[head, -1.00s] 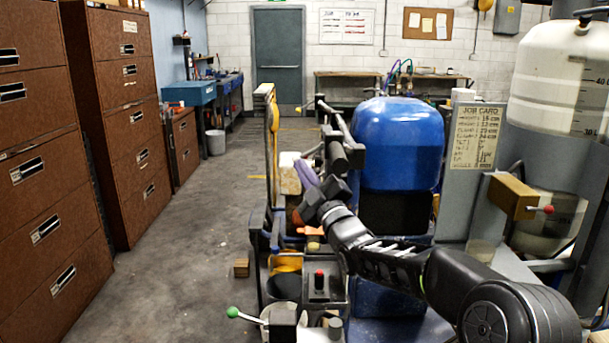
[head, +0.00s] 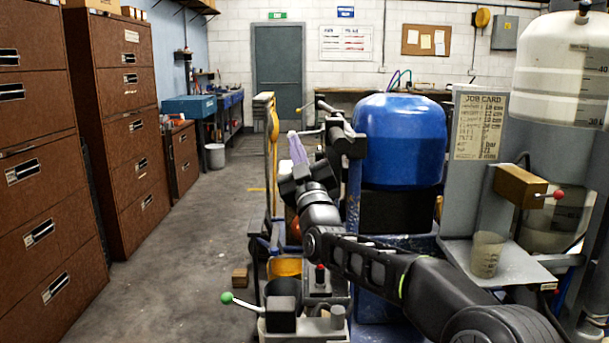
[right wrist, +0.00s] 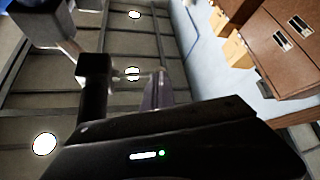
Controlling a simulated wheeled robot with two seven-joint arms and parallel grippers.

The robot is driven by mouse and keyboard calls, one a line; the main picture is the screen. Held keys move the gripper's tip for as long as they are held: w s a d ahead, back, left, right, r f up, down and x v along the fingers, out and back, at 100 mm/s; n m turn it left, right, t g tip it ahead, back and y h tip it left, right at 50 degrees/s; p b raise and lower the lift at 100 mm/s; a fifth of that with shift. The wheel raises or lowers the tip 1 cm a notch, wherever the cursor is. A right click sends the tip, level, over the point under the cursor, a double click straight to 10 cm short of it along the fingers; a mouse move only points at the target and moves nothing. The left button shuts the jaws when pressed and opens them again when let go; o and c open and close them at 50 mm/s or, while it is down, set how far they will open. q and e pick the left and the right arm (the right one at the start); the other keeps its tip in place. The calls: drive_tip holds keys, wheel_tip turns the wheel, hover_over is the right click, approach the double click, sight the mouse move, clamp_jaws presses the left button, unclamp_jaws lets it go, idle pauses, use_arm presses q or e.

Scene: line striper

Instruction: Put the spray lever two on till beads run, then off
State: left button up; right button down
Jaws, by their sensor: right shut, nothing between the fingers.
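My right gripper (head: 297,149) points up, with its pale purple fingers shut and empty. It is beside two thin levers on a dark bracket (head: 347,138) at the left of the blue tank (head: 400,140). The upper lever (head: 327,106) slants up to the left. The lower lever (head: 312,131) reaches the fingertips in the picture; I cannot tell whether they touch. In the right wrist view, a pale rod (right wrist: 135,75) from a black block (right wrist: 95,66) passes by the fingers (right wrist: 158,92). No label shows which lever is number two. My left gripper is out of view.
A green-knobbed lever (head: 240,303) stands low in front. A red-knobbed lever (head: 556,194) sits on a brown box at right, above a beaker (head: 487,254) on a shelf. A job card (head: 479,126) hangs nearby. The floor (head: 190,240) at left is clear.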

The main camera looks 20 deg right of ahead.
drive_tip(key=m+h, duration=0.1)
drive_tip(key=m, duration=0.1)
drive_tip(key=m+h, duration=0.1)
drive_tip(key=shift+w+a+r+h+b, duration=0.1)
drive_tip(key=shift+a+r+h+b, duration=0.2)
drive_tip(key=shift+r+b, duration=0.1)
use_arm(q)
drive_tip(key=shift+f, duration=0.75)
use_arm(e)
drive_tip(key=m+h, duration=0.1)
drive_tip(key=r+m+h, duration=0.1)
drive_tip(key=m, duration=0.1)
drive_tip(key=m+h, duration=0.1)
drive_tip(key=m, duration=0.1)
drive_tip(key=shift+r+h, duration=0.35)
drive_tip(key=shift+h, duration=0.05)
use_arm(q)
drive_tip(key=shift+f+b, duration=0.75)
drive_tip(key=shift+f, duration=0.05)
use_arm(e)
drive_tip(key=v, duration=0.7)
drive_tip(key=shift+s+f, duration=0.2)
drive_tip(key=shift+s, duration=0.15)
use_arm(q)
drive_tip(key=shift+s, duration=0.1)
